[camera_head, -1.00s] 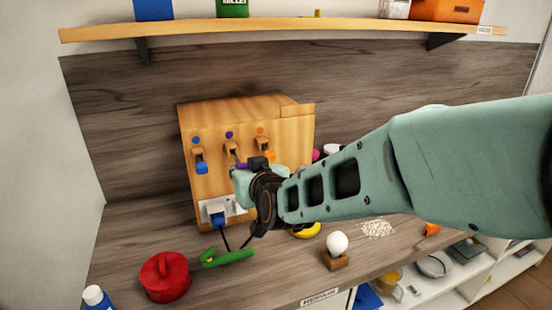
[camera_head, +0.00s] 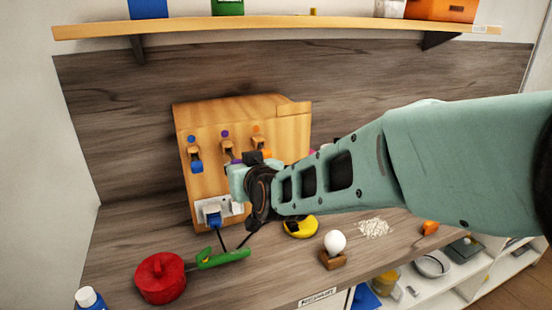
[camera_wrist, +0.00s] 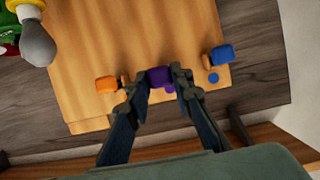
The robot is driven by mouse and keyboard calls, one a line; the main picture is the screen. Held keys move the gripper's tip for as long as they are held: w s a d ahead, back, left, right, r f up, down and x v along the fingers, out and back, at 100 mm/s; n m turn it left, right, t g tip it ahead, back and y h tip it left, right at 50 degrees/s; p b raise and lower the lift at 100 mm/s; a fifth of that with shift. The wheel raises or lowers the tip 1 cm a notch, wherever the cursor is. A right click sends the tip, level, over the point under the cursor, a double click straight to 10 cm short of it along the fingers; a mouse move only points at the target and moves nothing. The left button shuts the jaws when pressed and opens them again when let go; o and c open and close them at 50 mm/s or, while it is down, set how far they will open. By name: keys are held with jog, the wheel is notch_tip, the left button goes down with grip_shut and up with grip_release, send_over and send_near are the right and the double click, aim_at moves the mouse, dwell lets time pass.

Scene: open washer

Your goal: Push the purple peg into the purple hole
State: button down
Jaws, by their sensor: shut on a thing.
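The purple peg (camera_wrist: 160,76) is between my gripper's fingertips (camera_wrist: 160,82) in the wrist view, with a finger on each side. My gripper (camera_head: 240,178) is shut on it, close to the front of the upright wooden board (camera_head: 200,118). In the head view only a sliver of purple (camera_head: 236,161) shows above my gripper. A purple dot (camera_head: 225,134) marks the middle column of the board, above a wooden holder (camera_head: 227,146). The purple hole itself is hidden, and I cannot tell how deep the peg sits.
A blue peg (camera_wrist: 222,55) and an orange peg (camera_wrist: 107,84) flank the purple one. A white socket panel with a blue plug (camera_head: 212,218) is below.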

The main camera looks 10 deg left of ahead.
aim_at(236, 161)
jog(key=shift+w+a+b, duration=0.55)
jog(key=shift+w, duration=0.3)
jog(key=shift+w+a+b, duration=0.5)
jog(key=shift+w+b, duration=0.05)
jog(key=shift+w, duration=0.25)
jog(key=c, duration=1.6)
grip_release()
